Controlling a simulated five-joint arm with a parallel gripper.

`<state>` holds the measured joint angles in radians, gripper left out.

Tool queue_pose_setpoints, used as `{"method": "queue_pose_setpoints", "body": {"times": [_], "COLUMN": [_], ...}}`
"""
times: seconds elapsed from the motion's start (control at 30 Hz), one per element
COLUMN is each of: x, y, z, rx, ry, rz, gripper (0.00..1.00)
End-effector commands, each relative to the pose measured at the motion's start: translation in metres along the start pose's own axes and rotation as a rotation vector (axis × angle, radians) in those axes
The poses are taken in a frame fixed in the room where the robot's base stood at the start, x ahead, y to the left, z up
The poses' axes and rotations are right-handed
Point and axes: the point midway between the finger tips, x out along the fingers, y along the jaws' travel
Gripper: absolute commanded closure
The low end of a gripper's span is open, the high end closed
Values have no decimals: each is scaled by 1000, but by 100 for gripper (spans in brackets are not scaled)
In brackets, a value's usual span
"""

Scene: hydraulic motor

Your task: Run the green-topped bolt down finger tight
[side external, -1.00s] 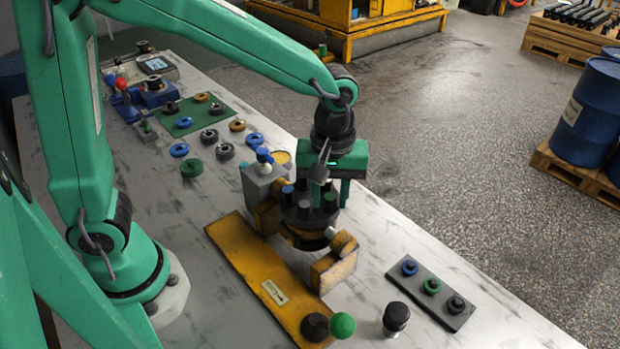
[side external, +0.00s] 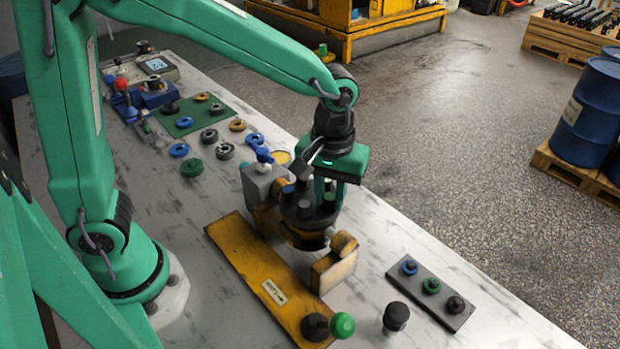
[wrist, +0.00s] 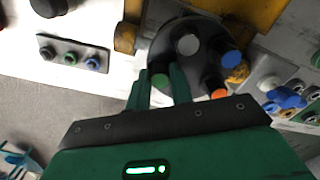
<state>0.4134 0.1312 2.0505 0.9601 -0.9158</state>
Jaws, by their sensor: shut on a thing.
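The dark round motor (wrist: 168,36) sits in the yellow fixture (side external: 237,249), and several coloured-topped bolts stand on its upper face. The green-topped bolt (wrist: 160,81) is at the motor's near rim in the wrist view. My gripper (wrist: 162,75) points down with its two green fingers on either side of this bolt, shut on it. In the side view my gripper (side external: 327,190) is over the motor's right rim, and the fingers partly hide the bolt. Blue (wrist: 232,58), orange (wrist: 219,93) and grey (wrist: 187,44) tops stand nearby. How deep the bolt sits cannot be seen.
Yellow clamp blocks (side external: 335,264) stand close around the motor. A grey block with a blue knob (side external: 264,156) is at its left. A grey strip with coloured rings (side external: 432,287) lies at the right. Black and green knobs (side external: 342,325) stand at the front.

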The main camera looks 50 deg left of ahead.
Motion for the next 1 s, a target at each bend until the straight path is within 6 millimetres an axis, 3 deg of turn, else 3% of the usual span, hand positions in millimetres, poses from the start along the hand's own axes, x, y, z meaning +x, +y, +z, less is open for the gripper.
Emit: {"method": "queue_pose_setpoints", "body": {"times": [0.53, 1.0], "x": [0, 0], "y": [0, 1], "z": [0, 0], "rx": [64, 367], "ry": [1, 1], "rz": [1, 1], "gripper": [93, 93]}}
